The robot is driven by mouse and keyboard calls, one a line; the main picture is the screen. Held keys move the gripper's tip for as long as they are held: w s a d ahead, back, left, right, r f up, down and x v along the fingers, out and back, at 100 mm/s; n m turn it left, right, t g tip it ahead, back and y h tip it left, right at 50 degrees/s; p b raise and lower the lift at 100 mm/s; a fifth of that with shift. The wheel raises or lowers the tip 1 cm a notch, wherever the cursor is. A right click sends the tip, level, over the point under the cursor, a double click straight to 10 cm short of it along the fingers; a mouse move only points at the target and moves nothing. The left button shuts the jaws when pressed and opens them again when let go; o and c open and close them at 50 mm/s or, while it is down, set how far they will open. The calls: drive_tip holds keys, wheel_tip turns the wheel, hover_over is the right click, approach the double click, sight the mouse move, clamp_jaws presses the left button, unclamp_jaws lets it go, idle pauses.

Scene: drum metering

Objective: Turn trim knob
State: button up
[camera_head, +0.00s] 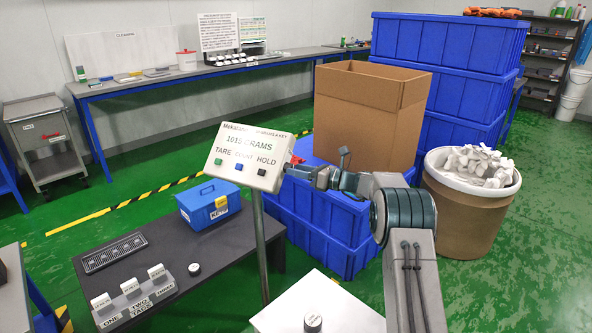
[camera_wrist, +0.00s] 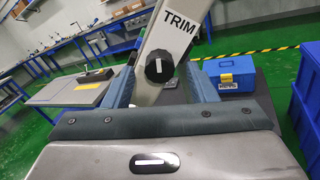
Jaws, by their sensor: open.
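The trim knob (camera_wrist: 159,67) is a round black knob with a white pointer line, which stands roughly upright in the wrist view. It sits on a narrow pale panel (camera_wrist: 176,40) marked TRIM. My gripper (camera_wrist: 162,82) is open, with one finger on each side of the knob in the picture; I cannot tell whether they touch it. In the head view my gripper (camera_head: 302,171) is at the right side of the pale display box (camera_head: 247,156), which reads 1015 GRAMS above TARE, COUNT and HOLD buttons. The knob is hidden there.
The display box stands on a grey post (camera_head: 260,240). A blue toolbox (camera_head: 208,204) is on the dark table to its left. Blue crates (camera_head: 330,222) and a cardboard box (camera_head: 365,112) stand close behind my gripper, and a brown drum (camera_head: 468,218) of white pieces is at right.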

drive_tip(key=shift+x, duration=0.75)
drive_tip(key=c, duration=1)
drive_tip(key=shift+f+n+b, duration=0.1)
drive_tip(key=shift+n+b, duration=0.2)
drive_tip(key=shift+b, duration=0.1)
drive_tip(key=shift+n+b, duration=2.2)
drive_tip(key=shift+n, duration=0.4)
